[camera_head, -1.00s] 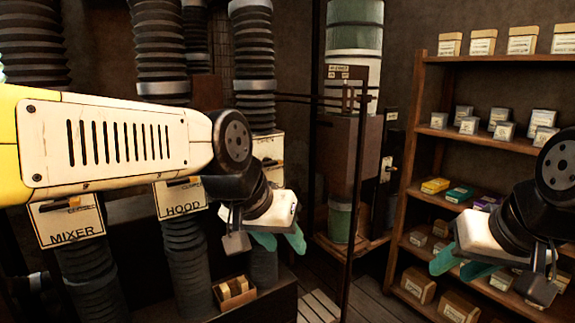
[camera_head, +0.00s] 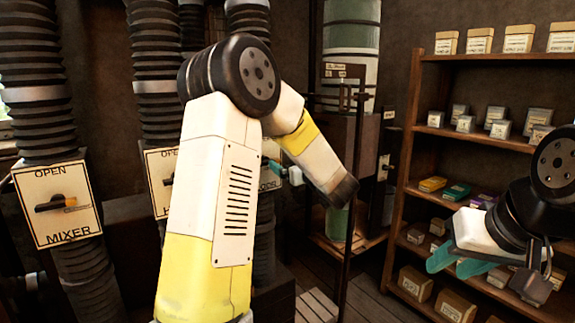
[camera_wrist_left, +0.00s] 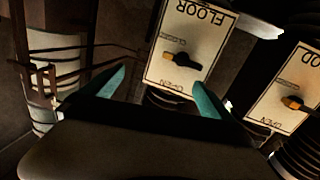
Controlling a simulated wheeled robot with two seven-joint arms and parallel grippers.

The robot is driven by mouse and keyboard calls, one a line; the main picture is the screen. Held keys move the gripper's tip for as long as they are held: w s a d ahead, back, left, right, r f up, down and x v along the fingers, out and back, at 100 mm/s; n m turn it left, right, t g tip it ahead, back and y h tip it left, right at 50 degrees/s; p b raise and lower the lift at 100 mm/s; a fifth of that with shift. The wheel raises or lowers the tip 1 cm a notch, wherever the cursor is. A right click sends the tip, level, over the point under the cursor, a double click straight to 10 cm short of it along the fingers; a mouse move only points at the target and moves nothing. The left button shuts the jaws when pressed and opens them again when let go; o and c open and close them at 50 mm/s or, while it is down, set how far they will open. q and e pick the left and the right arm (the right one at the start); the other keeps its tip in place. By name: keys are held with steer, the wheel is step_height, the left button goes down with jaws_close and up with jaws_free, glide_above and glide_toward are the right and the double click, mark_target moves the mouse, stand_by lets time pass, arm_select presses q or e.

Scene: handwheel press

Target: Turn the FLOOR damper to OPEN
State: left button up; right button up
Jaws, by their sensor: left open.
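The FLOOR damper plate (camera_wrist_left: 207,48) shows upside down in the left wrist view, with OPEN at its lower edge. Its dark knob (camera_wrist_left: 182,60) lies crosswise, not in line with the OPEN mark. In the head view, a sliver of this plate (camera_head: 271,187) shows beside my left arm, which hides most of it. My left gripper (camera_wrist_left: 155,91) is open and empty, its teal fingers apart below the knob in the wrist picture. It is partly hidden in the head view (camera_head: 284,164). My right gripper (camera_head: 461,263) is open and empty, before the shelves.
The MIXER plate (camera_head: 83,213) is at the left, and the HOOD plate (camera_wrist_left: 268,112) is beside the FLOOR plate. Ribbed ducts (camera_head: 35,110) run behind them. A shelf with boxes (camera_head: 420,100) stands at the right. A dark upright post (camera_head: 353,215) is near my left arm.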

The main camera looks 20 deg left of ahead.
mark_target(267, 162)
arm_select(q)
steer(key=w+a+f+n+g+y, duration=0.1)
steer(key=w+a+f+g+y, duration=0.1)
steer(key=a, duration=0.5)
steer(key=shift+w+a+f+y, duration=0.15)
steer(key=shift+w+a+y, duration=0.25)
steer(key=shift+w, duration=0.45)
steer(key=c, duration=1.4)
steer(key=shift+o, duration=0.2)
steer(key=shift+d, duration=0.1)
